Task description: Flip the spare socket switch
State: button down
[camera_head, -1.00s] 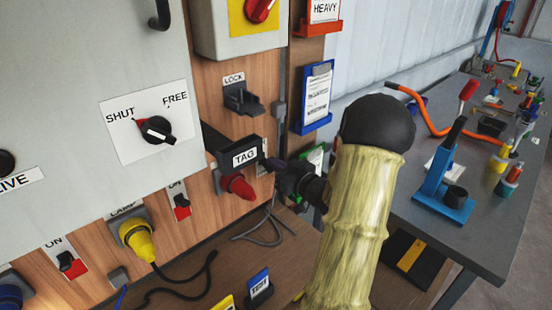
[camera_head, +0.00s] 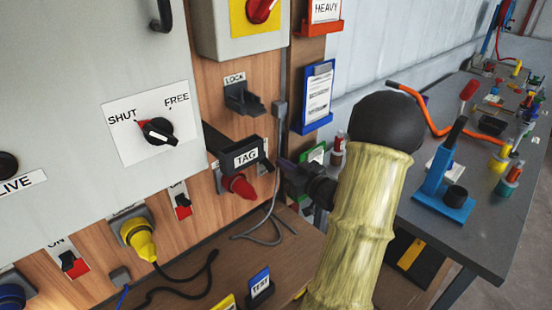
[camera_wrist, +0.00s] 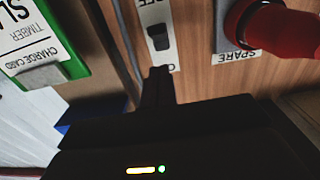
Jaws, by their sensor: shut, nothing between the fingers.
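The spare socket's switch (camera_wrist: 158,37) is a small dark rocker on a white plate in the wrist view, which is upside down. Part of its lettering is hidden by my fingers. The red plug (camera_wrist: 288,30) and its SPARE label (camera_wrist: 237,57) sit beside it. In the head view the red plug (camera_head: 238,186) is below the TAG holder, and the switch plate (camera_head: 264,168) is mostly hidden to its right. My gripper (camera_wrist: 158,72) is shut and empty, its tips close to the plate's ON end. I cannot tell whether they touch. It also shows in the head view (camera_head: 283,165).
The black TAG holder (camera_head: 232,150) juts out just above the plug. A grey cable (camera_head: 262,237) hangs below. The green card holder (camera_wrist: 45,50) is near my fingers. A blue clipboard holder (camera_head: 318,97) is above, and a cluttered grey bench (camera_head: 385,225) is at right.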

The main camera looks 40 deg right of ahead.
jog(key=s, duration=0.5)
jog(key=shift+s, duration=0.1)
dwell(0.3)
dwell(0.5)
